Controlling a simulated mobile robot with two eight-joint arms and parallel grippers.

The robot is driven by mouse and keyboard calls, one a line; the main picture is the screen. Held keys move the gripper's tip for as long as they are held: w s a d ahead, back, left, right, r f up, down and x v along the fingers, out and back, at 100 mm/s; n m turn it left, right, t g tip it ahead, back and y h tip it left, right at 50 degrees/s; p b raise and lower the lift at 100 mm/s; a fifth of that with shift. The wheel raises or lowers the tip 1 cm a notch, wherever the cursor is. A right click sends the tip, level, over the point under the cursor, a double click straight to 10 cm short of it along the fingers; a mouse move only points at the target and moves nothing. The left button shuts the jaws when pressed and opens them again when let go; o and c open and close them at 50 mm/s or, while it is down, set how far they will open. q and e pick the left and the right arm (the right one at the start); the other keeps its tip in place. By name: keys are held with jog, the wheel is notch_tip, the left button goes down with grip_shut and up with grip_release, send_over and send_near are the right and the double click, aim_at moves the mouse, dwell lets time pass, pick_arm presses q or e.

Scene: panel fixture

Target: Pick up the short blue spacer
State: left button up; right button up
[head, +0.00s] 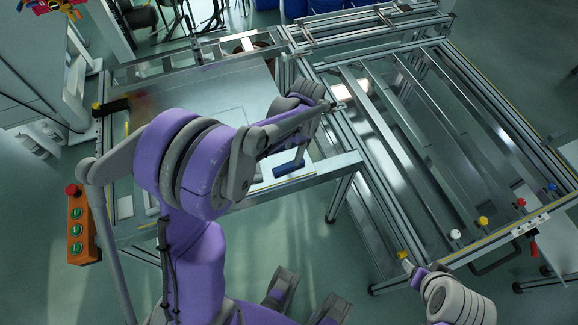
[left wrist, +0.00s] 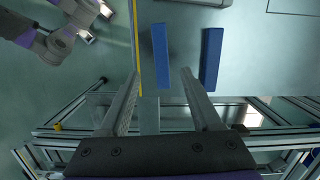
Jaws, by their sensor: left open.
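Two blue bar-shaped spacers lie side by side on the pale table in the left wrist view, a left one (left wrist: 160,57) and a right one (left wrist: 211,57). They look close in length; I cannot tell for sure which is the short one. In the head view one blue spacer (head: 289,169) shows near the table's front edge; my left arm hides the area behind it. My left gripper (head: 298,155) is open and empty above the table. Its fingers (left wrist: 158,76) point at the left spacer, whose near end lies between the tips in the picture. My right gripper's jaws cannot be made out.
The pale table (head: 235,95) has metal rails around it, with a yellow strip (left wrist: 137,45) along one edge. A slatted metal frame (head: 415,130) with coloured knobs stands to the right. An orange button box (head: 80,230) is at the left. My right arm (head: 460,300) shows at lower right.

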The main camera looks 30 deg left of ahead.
aim_at(289, 165)
pick_arm(q)
jog(key=f, duration=0.4)
jog(key=a+f, duration=0.1)
jog(key=f, duration=0.1)
jog(key=shift+s+f, duration=0.25)
jog(key=shift+s, duration=0.15)
jog(key=shift+c, duration=0.3)
grip_shut()
